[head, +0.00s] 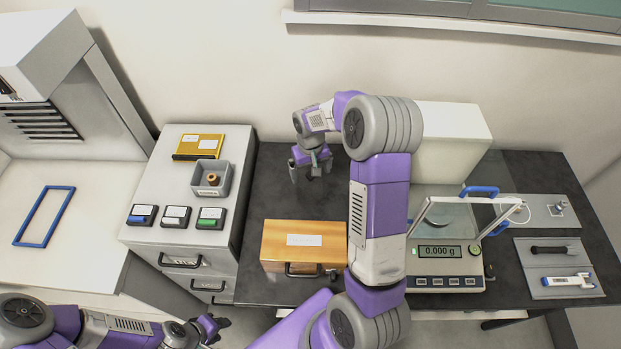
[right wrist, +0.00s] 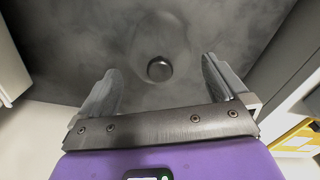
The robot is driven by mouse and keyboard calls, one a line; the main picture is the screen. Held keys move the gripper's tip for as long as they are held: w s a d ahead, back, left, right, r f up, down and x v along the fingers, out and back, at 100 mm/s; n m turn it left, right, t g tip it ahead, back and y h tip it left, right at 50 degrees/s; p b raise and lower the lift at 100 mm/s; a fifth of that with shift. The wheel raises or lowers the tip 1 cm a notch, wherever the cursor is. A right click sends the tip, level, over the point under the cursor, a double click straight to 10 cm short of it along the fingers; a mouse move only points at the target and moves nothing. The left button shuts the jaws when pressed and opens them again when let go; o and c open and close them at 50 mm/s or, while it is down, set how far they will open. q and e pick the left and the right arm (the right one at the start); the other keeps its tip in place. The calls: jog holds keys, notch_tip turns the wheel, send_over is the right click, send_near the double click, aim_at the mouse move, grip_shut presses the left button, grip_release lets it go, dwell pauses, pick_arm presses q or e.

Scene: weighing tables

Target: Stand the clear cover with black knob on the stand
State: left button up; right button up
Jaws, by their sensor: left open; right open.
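In the right wrist view, a dark round knob (right wrist: 160,68) shows between my fingers, with a faint clear outline around it against the dark tabletop. This looks like the clear cover, seen from above. My right gripper (head: 309,173) is open over the dark table; in the right wrist view its two fingers stand on either side of the knob, apart from it. In the head view I cannot make out the cover. My left gripper (head: 213,326) is open and empty at the lower left, far from the cover. I cannot identify the stand in either view.
A wooden box (head: 290,258) stands in front of my right gripper. A balance (head: 444,283) reading 0.000 g, with a clear shield, is to the right. A drawer cabinet (head: 150,232) is left. Grey mats (head: 590,258) with small tools lie far right. A white block (head: 460,135) is behind.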

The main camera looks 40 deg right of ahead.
notch_tip(320, 180, up, 6)
dwell(0.7)
